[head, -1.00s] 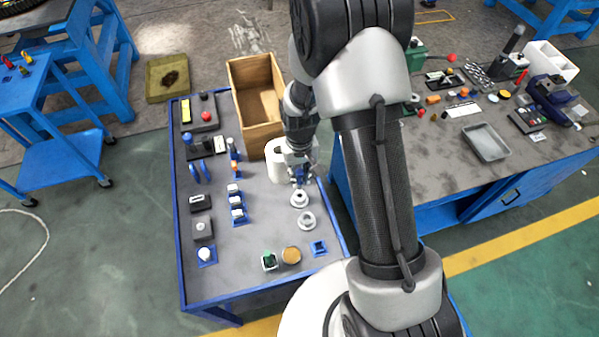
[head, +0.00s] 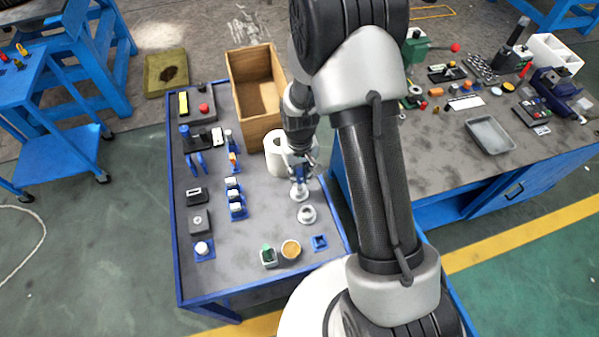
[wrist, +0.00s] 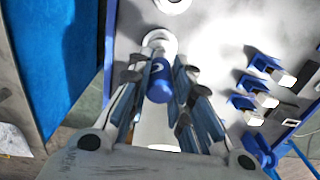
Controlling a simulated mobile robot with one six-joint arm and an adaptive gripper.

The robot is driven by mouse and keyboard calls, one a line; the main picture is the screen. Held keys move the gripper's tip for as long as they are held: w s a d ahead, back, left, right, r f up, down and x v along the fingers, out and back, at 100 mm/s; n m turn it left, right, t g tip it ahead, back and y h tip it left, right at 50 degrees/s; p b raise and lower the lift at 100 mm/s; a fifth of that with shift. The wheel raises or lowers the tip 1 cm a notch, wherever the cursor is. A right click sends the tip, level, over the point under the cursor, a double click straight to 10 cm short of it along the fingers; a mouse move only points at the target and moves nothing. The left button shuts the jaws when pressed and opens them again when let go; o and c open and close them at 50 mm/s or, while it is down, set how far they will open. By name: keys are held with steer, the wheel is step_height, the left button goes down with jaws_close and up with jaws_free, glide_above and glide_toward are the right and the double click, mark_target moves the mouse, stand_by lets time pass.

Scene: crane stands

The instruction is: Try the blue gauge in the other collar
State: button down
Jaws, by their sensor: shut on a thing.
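My gripper (head: 300,172) is shut on the blue gauge (wrist: 158,82), which shows between its fingers in the wrist view. The gauge points down toward a pale round collar (head: 299,193), which shows just beyond it in the wrist view (wrist: 160,40). I cannot tell whether its tip is above the collar or inside it. A second pale collar (head: 306,214) stands nearer the table's front and is empty. It shows at the top edge of the wrist view (wrist: 173,4).
A white cylinder (head: 277,152) and an open wooden box (head: 256,98) stand close behind my gripper. Several blue holders with white tops (head: 236,197) stand to the left. A green-topped block (head: 268,255), a tan round piece (head: 290,249) and a blue square holder (head: 319,242) lie nearer the front.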

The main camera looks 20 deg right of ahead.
mark_target(299, 170)
steer(key=shift+f+b, duration=0.4)
steer(key=shift+f, duration=0.1)
stand_by(0.7)
steer(key=shift+r, duration=0.35)
steer(key=shift+f, duration=0.3)
stand_by(1.3)
steer(key=shift+s+r, duration=0.1)
steer(key=shift+r, duration=0.2)
steer(key=shift+f, duration=0.5)
stand_by(1.4)
stand_by(0.8)
steer(key=shift+r+p, duration=1.4)
steer(key=shift+r, duration=0.95)
